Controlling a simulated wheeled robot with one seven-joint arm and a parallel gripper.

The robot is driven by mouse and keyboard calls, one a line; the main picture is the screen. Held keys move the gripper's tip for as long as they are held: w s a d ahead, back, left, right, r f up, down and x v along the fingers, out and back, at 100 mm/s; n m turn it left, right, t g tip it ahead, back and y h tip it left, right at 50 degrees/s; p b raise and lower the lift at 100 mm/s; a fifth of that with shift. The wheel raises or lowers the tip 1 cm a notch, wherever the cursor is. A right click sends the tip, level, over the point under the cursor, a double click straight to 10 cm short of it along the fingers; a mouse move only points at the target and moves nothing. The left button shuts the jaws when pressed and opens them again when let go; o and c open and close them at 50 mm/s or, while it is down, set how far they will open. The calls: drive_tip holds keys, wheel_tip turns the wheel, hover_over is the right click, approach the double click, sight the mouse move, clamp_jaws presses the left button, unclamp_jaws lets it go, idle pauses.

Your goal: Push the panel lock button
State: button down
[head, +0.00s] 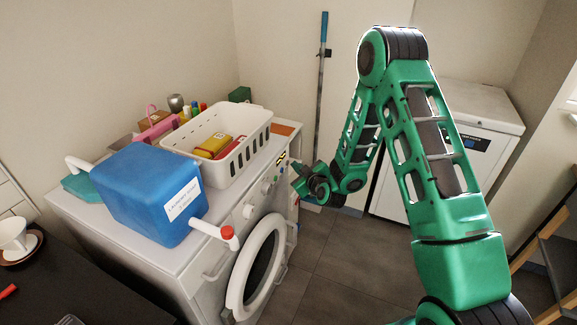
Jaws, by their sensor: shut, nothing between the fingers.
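A white front-loading washing machine (210,258) stands at centre left with its round door (240,295) swung open. Its front control panel (256,198) carries small round knobs and a small dark display with yellow marks (281,158). I cannot pick out the panel lock button at this size; it may be hidden by my gripper. My gripper (296,170) is shut and empty, close to the right end of the panel, near the display. I cannot tell whether it touches the panel.
On the machine stand a blue detergent canister (150,190) with a red-capped spout jutting over the front, and a white basket (235,165) with yellow and red packs. A white chest appliance (400,195) stands behind my arm. Grey floor (335,265) is clear in front.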

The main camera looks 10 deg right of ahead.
drive_tip(key=shift+s+d, duration=0.15)
drive_tip(key=s+d, duration=0.2)
drive_tip(key=d, duration=0.1)
drive_tip(key=s+d, duration=0.1)
drive_tip(key=shift+d+r, duration=0.1)
drive_tip(key=shift+d, duration=0.25)
idle(0.4)
